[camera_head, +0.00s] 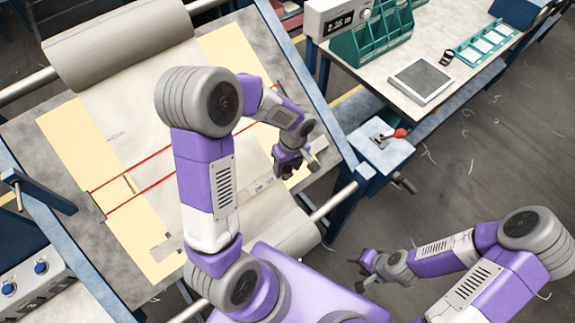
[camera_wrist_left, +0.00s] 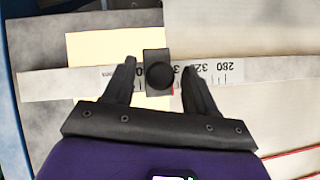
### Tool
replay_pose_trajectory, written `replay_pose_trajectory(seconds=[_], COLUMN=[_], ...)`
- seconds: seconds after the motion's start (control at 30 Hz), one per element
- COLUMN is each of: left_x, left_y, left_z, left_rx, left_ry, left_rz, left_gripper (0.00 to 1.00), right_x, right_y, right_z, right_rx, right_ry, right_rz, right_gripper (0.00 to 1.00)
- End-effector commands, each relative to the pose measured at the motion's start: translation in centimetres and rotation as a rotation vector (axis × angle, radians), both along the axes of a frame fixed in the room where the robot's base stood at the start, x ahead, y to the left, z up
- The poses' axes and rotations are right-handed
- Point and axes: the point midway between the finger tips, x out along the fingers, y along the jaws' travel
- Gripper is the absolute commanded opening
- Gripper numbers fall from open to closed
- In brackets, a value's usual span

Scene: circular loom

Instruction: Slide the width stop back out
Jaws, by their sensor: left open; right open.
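The width stop (camera_wrist_left: 154,60), a dark block with a round black knob, sits on a pale ruler (camera_wrist_left: 60,82) in the left wrist view. My left gripper (camera_wrist_left: 159,68) is open, with one finger on each side of the knob; contact cannot be told. In the head view my left gripper (camera_head: 295,160) is over the right edge of the fabric table, above the ruler's end (camera_head: 262,185), and the stop is hard to make out there. My right gripper (camera_head: 363,275) is open and empty over the floor at lower right.
Pale fabric (camera_head: 145,75) with red lines (camera_head: 135,190) and yellow strips (camera_head: 75,140) covers the table. A fabric roll (camera_head: 120,42) lies at the top. A blue rail (camera_head: 310,85) edges the right side. A red-knobbed lever box (camera_head: 385,150) and a workbench (camera_head: 440,60) stand beyond.

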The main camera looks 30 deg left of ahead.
Motion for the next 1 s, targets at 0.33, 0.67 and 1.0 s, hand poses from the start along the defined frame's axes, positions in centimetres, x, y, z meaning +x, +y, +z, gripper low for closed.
replay_pose_trajectory(seconds=[0.33, 0.67, 1.0], left_x=[0.00, 0.00, 0.02], left_y=[0.00, 0.00, 0.00], left_z=[0.01, 0.03, 0.05], left_rx=[0.000, 0.000, 0.001], left_ry=[0.000, 0.000, -0.001], left_rz=[0.000, 0.000, 0.000], left_gripper=[0.34, 0.00, 0.00], right_x=[0.01, 0.01, 0.00], right_y=[0.01, 0.00, 0.01], right_z=[0.00, 0.01, 0.01], right_rx=[0.000, 0.000, 0.000], right_ry=[0.000, 0.000, 0.000], right_rz=[0.000, 0.000, 0.000], right_gripper=[0.51, 0.51, 0.51])
